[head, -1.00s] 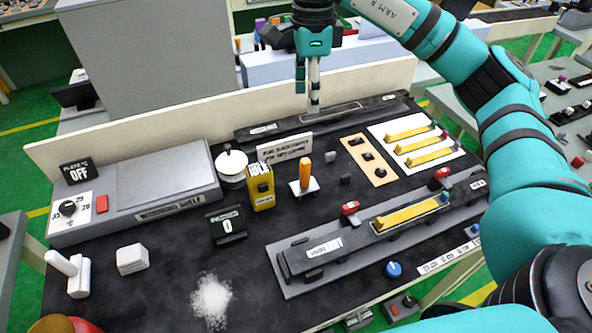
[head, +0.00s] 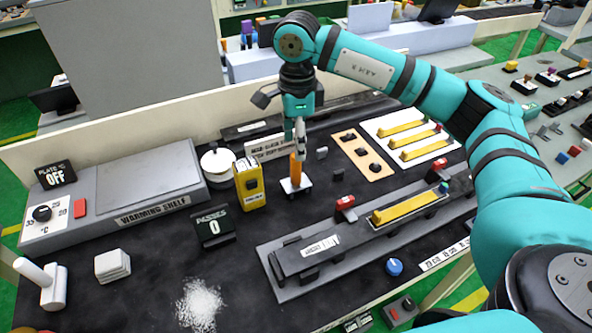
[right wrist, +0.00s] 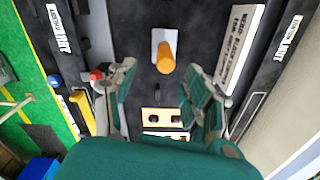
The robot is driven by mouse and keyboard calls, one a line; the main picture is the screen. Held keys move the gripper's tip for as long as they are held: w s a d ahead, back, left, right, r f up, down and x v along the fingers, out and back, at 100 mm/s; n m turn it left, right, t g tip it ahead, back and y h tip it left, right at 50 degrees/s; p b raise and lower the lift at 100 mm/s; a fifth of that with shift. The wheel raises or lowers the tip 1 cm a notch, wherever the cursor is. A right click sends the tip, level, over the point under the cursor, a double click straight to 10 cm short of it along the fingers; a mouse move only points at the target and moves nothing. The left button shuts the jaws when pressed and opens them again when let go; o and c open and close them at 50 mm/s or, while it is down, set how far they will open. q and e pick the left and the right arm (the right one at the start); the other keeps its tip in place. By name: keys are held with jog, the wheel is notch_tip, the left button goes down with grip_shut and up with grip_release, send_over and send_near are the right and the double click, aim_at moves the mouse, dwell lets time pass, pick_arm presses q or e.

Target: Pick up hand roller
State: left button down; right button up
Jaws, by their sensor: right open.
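An upright orange handle (head: 296,170) on a small white base (head: 296,186) stands mid-table and looks to be the hand roller. My right gripper (head: 298,140) is directly above it, pointing down, and overlaps the handle's top in the head view. In the right wrist view, the orange handle (right wrist: 165,58) lies just ahead of the gap between the open fingers of my right gripper (right wrist: 157,78). The fingers do not appear to touch it. My left gripper is not in view.
A yellow box (head: 250,186) and a white round pot (head: 217,166) stand close left of the handle. A small sign (head: 270,147) is behind it. A grey fixture with a yellow strip (head: 405,209) lies to the front right, and a tan strip (head: 362,156) to the right.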

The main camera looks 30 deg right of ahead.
aim_at(296, 169)
notch_tip(296, 169, down, 4)
jog(key=shift+f+p, duration=0.1)
jog(key=shift+p, duration=0.25)
jog(key=f+p, duration=0.1)
jog(key=f, duration=0.1)
jog(key=f+p, duration=0.1)
jog(key=f, duration=0.1)
jog(key=shift+w, duration=0.4)
jog(key=shift+f, duration=0.6)
grip_shut()
